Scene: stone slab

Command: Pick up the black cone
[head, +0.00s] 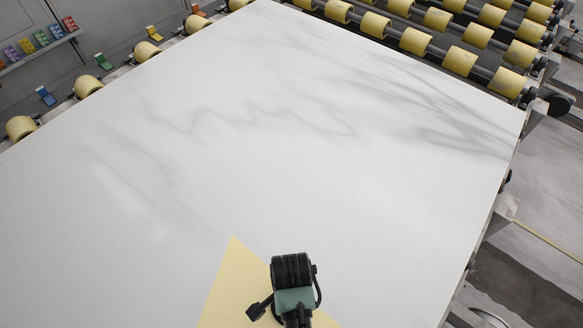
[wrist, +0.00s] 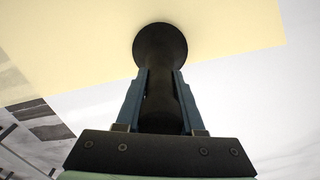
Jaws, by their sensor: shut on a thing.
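The black cone (wrist: 160,45) is in the wrist view, between the two blue fingers of my gripper (wrist: 161,76). Its wide round end points away from the gripper and its narrower body runs back between the fingers. My gripper is shut on it. A pale yellow sheet (wrist: 70,50) lies behind the cone in this view. I cannot tell whether the cone touches the sheet or is clear of it. In the head view my arm covers part of the yellow sheet (head: 233,270), and I cannot make out the cone there.
A large white marble slab (head: 300,150) with grey veins fills most of the head view, with wide bare room. Yellow rollers (head: 415,41) line its far and left edges. A rack of coloured pieces (head: 41,39) is at the upper left.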

